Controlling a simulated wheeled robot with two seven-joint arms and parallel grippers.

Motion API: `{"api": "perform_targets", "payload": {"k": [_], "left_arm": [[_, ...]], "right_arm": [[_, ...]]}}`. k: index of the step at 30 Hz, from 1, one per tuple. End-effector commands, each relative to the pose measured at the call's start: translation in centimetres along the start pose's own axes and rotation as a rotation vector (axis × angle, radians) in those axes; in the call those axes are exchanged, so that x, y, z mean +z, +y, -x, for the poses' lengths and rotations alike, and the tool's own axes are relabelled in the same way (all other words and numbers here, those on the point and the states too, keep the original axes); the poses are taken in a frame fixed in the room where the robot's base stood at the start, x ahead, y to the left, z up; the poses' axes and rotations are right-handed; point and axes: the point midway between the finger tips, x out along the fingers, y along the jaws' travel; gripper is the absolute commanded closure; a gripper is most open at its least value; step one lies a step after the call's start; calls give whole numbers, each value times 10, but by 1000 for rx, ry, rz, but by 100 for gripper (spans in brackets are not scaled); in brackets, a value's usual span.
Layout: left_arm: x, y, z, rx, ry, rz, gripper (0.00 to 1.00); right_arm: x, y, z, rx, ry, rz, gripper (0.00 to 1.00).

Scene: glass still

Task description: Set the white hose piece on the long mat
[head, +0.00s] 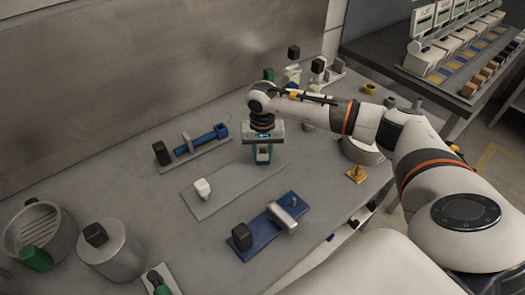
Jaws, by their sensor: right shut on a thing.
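The long mat (232,193) is a flat grey plate in the middle of the bench. A small white upright piece (202,188) stands at its left end; I cannot tell whether this is the white hose piece or a knob of the mat. My right gripper (263,160) points down at the far right end of the mat, with teal at its fingers. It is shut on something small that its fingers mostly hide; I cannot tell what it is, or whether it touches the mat. My left gripper is out of view.
A blue plate (262,240) with a black block and a pale cylinder lies in front of the mat. A grey holder with a blue clamp (202,140) lies behind. Metal pots (112,255) stand at left.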

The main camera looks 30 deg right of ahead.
Motion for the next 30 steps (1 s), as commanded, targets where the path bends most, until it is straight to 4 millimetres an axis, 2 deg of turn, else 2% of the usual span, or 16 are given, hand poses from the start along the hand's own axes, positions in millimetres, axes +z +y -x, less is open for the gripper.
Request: {"api": "perform_targets", "payload": {"k": [16, 17, 21, 30], "left_arm": [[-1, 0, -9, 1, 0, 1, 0], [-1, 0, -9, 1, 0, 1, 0], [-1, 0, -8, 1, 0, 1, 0], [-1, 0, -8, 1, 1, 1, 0]], "right_arm": [[0, 0, -9, 0, 0, 0, 100], [0, 0, -9, 0, 0, 0, 68], [0, 0, -8, 0, 0, 0, 45], [0, 0, -9, 0, 0, 0, 44]]}}
